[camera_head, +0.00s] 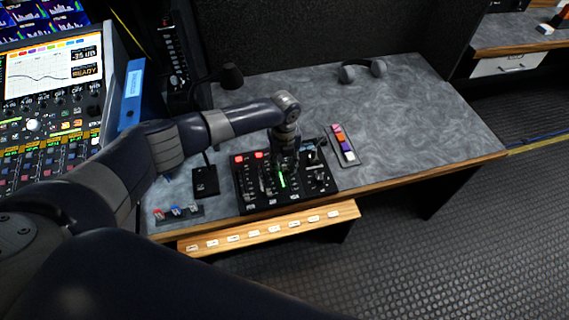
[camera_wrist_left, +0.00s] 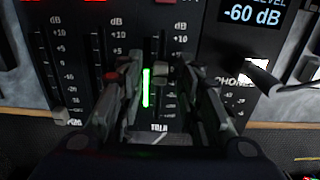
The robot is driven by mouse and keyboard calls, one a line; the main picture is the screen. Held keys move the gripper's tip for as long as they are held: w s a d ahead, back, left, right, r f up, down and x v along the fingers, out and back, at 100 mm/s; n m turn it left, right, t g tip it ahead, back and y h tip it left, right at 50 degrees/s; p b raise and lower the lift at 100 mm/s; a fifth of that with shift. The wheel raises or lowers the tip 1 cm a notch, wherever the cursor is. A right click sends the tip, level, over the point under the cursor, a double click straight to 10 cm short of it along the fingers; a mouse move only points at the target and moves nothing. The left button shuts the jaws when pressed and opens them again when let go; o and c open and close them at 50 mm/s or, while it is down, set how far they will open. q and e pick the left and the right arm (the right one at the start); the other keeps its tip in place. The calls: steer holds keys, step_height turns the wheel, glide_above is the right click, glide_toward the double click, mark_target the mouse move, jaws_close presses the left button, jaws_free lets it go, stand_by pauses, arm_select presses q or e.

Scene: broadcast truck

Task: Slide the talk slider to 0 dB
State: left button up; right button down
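The audio panel (camera_head: 241,196) is black and lies on the grey desk, with red lit buttons and several sliders. The talk slider (camera_wrist_left: 160,73) has a small grey cap in the column labelled TALK, right of a lit green bar (camera_wrist_left: 146,88). My left gripper (camera_head: 284,168) points down over the panel. In the left wrist view its fingers (camera_wrist_left: 163,78) stand apart on either side of the cap, with gaps visible. Part of the scale beside the cap is hidden by the right finger. A display (camera_wrist_left: 252,13) reads -60 dB. My right gripper is not in view.
A red cap (camera_wrist_left: 111,76) sits close to the left finger, and a light cap (camera_wrist_left: 62,116) is further left. A gooseneck microphone (camera_head: 231,76), headphones (camera_head: 362,70) and a coloured button strip (camera_head: 342,143) are on the desk. The desk's right side is clear.

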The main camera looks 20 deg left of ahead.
mark_target(284, 167)
arm_select(q)
step_height(284, 167, up, 12)
stand_by(0.7)
stand_by(0.4)
